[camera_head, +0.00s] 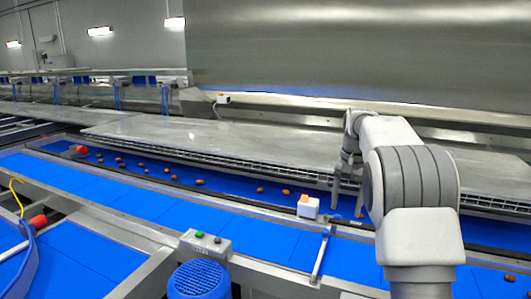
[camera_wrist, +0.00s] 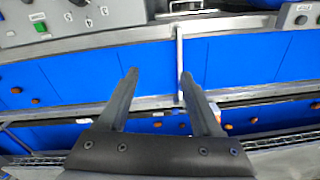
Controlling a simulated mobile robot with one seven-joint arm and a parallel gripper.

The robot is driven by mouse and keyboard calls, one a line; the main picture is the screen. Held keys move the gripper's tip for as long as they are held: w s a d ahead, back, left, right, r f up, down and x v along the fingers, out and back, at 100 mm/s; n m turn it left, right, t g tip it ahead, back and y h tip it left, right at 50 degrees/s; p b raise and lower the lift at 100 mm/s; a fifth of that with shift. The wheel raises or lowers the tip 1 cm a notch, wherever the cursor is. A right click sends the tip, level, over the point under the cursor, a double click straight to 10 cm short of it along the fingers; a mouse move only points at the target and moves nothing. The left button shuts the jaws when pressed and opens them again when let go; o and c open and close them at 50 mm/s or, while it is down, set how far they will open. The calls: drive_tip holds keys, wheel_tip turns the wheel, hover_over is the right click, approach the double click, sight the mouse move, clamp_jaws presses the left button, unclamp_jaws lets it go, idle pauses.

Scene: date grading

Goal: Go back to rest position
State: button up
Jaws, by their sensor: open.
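My gripper (camera_wrist: 158,78) is open and empty in the wrist view, with its two fingers spread apart above the conveyor. In the head view my arm stands at the right and reaches over the belt; the gripper (camera_head: 347,200) hangs over the blue conveyor belt (camera_head: 235,190), partly hidden by my arm. Several brown dates (camera_head: 200,182) lie scattered along that belt. Dates (camera_wrist: 36,101) also show on the blue belt in the wrist view. No date is between the fingers.
A white box with an orange top (camera_head: 307,207) stands on the rail close to my gripper. A control box with buttons (camera_head: 205,242) and a blue motor (camera_head: 199,280) are at the front. A steel table (camera_head: 200,133) lies behind the belt.

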drive_tip(key=s+a+r+n+t, duration=0.1)
drive_tip(key=s+a+r+n, duration=0.1)
drive_tip(key=s+r, duration=0.5)
drive_tip(key=s+a+r+n+t, duration=0.1)
drive_tip(key=s+a+r+t, duration=0.1)
drive_tip(key=s, duration=0.9)
drive_tip(key=s+a+f+n+t, duration=0.1)
drive_tip(key=s+f+n, duration=0.1)
drive_tip(key=s, duration=0.7)
drive_tip(key=s+a+f+n+t, duration=0.1)
drive_tip(key=s+f, duration=0.3)
drive_tip(key=s, duration=0.5)
drive_tip(key=shift+a+n, duration=0.4)
drive_tip(key=shift+a, duration=0.35)
drive_tip(key=shift+d+f, duration=0.1)
